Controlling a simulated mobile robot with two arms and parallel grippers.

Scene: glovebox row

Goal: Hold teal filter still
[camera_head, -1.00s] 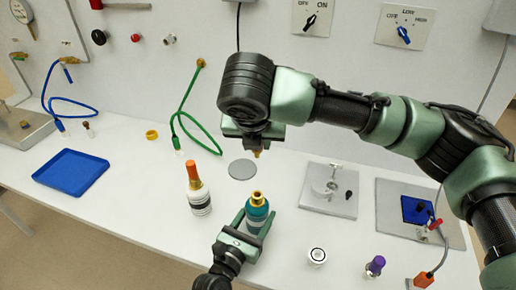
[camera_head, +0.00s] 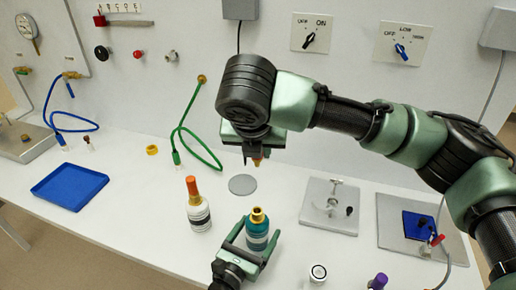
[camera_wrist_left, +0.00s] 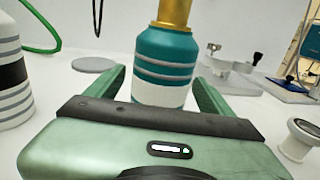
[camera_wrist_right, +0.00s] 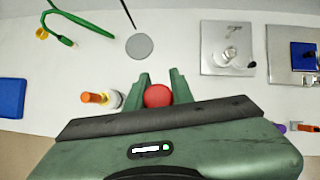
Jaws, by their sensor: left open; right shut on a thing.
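The teal filter (camera_head: 257,239) is a teal bottle with a gold neck and pale bands, upright on the white bench. My left gripper (camera_head: 253,240) is open, with its fingers on either side of the filter's body. In the left wrist view the filter (camera_wrist_left: 166,58) stands between the fingers (camera_wrist_left: 160,92) with narrow gaps. My right gripper (camera_head: 254,152) is above and behind the filter, shut on a small red-orange part. In the right wrist view this red part (camera_wrist_right: 158,96) looks round between the fingers (camera_wrist_right: 157,90); the filter is hidden there.
A white bottle with an orange tip (camera_head: 197,208) stands close left of the filter. A grey disc (camera_head: 242,184) lies behind. A grey plate with a fixture (camera_head: 332,203) is at right. A white capped item (camera_head: 318,273) and purple-topped vial (camera_head: 378,282) stand at front right.

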